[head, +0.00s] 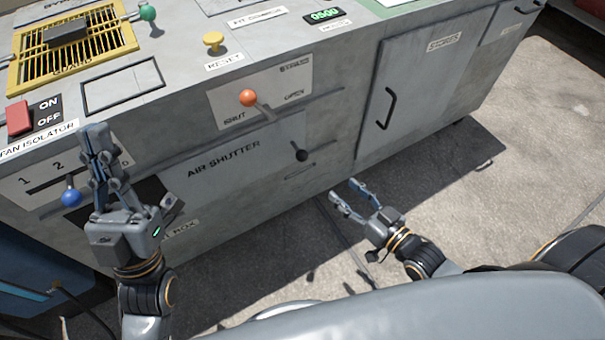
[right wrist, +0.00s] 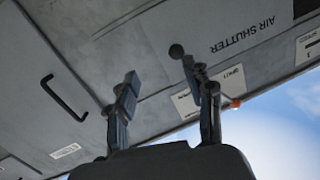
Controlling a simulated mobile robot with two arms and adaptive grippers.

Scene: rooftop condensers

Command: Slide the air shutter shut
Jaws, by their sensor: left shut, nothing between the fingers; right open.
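The air shutter (head: 232,165) is a grey sliding panel on the cabinet's front face, with a black ball knob (head: 301,155) near its right end. A dark opening (head: 152,190) shows left of the panel, partly hidden behind my left gripper (head: 96,135). That gripper is shut and empty, fingers up. My right gripper (head: 346,190) is open and empty, right of and below the knob in the head view. In the right wrist view the shutter (right wrist: 262,20) appears upside down, and its knob (right wrist: 176,51) shows close to one fingertip; I cannot tell the gap.
An orange-knobbed lever (head: 248,98) marked SHUT and OPEN sits above the shutter. A blue knob (head: 71,197) is beside my left gripper, and a red isolator switch (head: 20,119) is above it. A cupboard door handle (head: 388,108) stands out at right. Floor at right is clear.

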